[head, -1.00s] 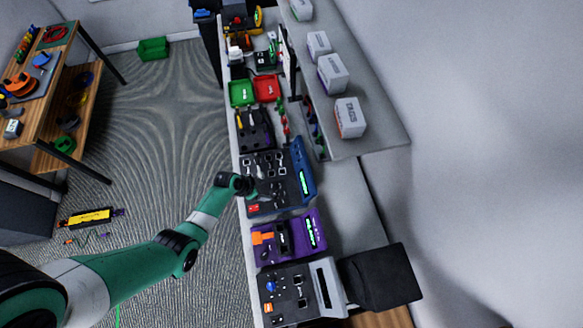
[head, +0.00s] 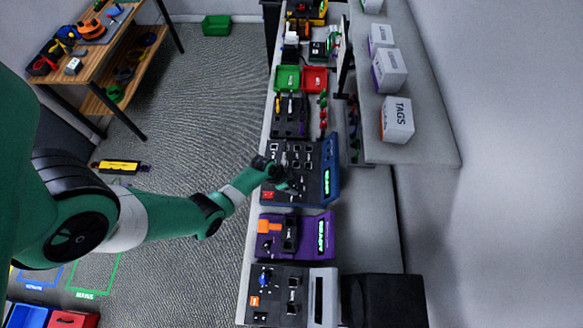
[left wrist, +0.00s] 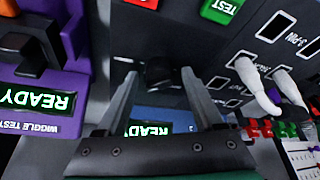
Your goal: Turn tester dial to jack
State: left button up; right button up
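The tester with the blue casing (head: 332,160) stands on the bench in the head view, with a dark panel and a lit green screen. My left gripper (head: 290,184) is over its panel, near the red button (head: 268,195). In the left wrist view, a black knob, seemingly the dial (left wrist: 160,72), lies between the fingertips of my left gripper (left wrist: 161,76). The fingers are apart, one on each side, with what looks like a gap to the knob. The dial's pointer direction and position labels cannot be read. Part of the lit screen (left wrist: 148,130) shows between the fingers. My right gripper is out of view.
The purple wiggle tester (head: 328,221) reads READY and sits close beside the blue one. White cable plugs (left wrist: 262,85) stand on the panel on the other side of the fingers. A green TEST button (left wrist: 221,8) is also near. Red and green trays (head: 315,78) sit farther along.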

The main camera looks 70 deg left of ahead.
pick_arm(q)
grip_shut()
jog(key=shift+d+n, duration=0.1)
jog(key=shift+n, duration=0.2)
jog(key=shift+n+y+p, duration=0.4)
jog(key=shift+n, duration=0.4)
jog(key=shift+d+n+y, duration=0.1)
jog(key=shift+n+y, duration=0.4)
jog(key=shift+n, duration=0.7)
jog(key=shift+w+n+g+y, duration=0.1)
jog(key=shift+n+g+y, duration=0.5)
jog(key=shift+n, duration=1.5)
